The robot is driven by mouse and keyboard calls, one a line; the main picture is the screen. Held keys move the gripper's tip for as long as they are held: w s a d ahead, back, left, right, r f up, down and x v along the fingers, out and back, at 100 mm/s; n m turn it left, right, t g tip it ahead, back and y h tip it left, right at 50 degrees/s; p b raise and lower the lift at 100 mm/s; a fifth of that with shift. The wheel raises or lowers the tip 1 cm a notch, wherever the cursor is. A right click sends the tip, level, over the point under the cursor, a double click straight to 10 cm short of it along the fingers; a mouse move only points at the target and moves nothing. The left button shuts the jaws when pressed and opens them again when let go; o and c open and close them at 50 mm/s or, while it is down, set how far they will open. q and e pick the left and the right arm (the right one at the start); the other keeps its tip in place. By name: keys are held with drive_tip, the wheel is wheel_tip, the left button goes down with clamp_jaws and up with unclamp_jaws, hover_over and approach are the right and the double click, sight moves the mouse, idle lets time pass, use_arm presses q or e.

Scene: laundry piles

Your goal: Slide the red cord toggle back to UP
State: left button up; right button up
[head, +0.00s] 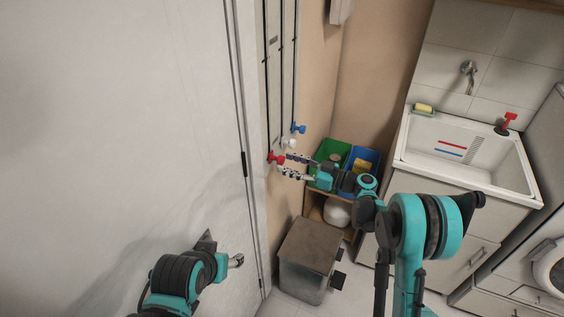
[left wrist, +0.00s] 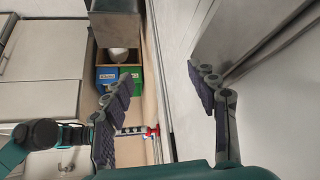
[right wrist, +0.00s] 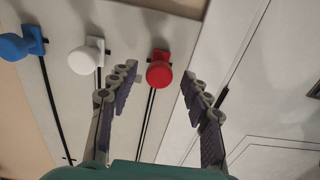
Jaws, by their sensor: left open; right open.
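The red cord toggle (head: 276,157) is a round red knob at the lower end of a dark vertical line on the pale wall panel. It also shows in the right wrist view (right wrist: 159,73), lying between the two fingertips. My right gripper (head: 286,165) is open at the red toggle, with the fingers on either side; I cannot tell whether they touch it. My left gripper (left wrist: 162,80) is open and empty, low near the white door, away from the toggles.
A white toggle (right wrist: 86,57) and a blue toggle (right wrist: 21,46) sit beside the red one. Green (head: 328,152) and blue (head: 372,157) bins stand on a low shelf behind my right gripper. A lidded grey bin (head: 308,248) stands below. A sink (head: 412,145) is at right.

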drive_tip(key=v, duration=0.8)
drive_tip(key=shift+d, duration=0.4)
drive_tip(key=shift+s, duration=0.15)
